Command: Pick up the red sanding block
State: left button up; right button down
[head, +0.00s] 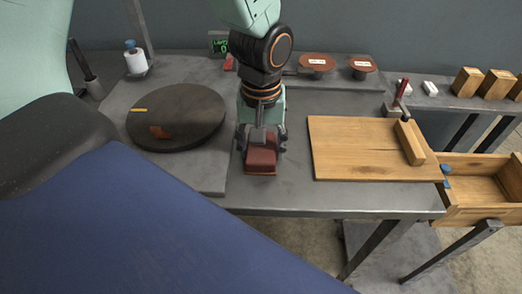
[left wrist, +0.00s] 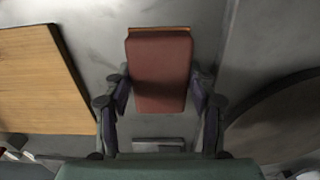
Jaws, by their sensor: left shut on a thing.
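The red sanding block (head: 261,158) is in the middle of the grey workbench, close to its front edge. My left gripper (head: 262,147) comes down over it from above and is shut on it, one finger on each side. In the left wrist view the block (left wrist: 160,72) lies between the fingertips of my left gripper (left wrist: 160,92), with a tan strip along its far end. I cannot tell whether the block touches the bench or is slightly above it. My right gripper is not in view.
A dark round turntable (head: 178,112) with a small orange-brown piece stands left. A wooden board (head: 350,150) with a wooden bar lies right. An open wooden drawer (head: 486,210) is at the far right. Reddish discs (head: 318,62) and wooden blocks (head: 467,82) stand at the back.

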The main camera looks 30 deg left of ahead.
aim_at(264, 147)
pick_arm(q)
jog(key=shift+d, duration=0.3)
jog(key=shift+c, duration=0.9)
jog(key=shift+a+r, duration=0.15)
jog(key=shift+r, duration=0.25)
notch_tip(264, 147, up, 8)
jog(key=p, duration=0.3)
jog(key=shift+f, duration=0.1)
jog(key=shift+w+r, duration=0.1)
jog(key=shift+r, duration=0.6)
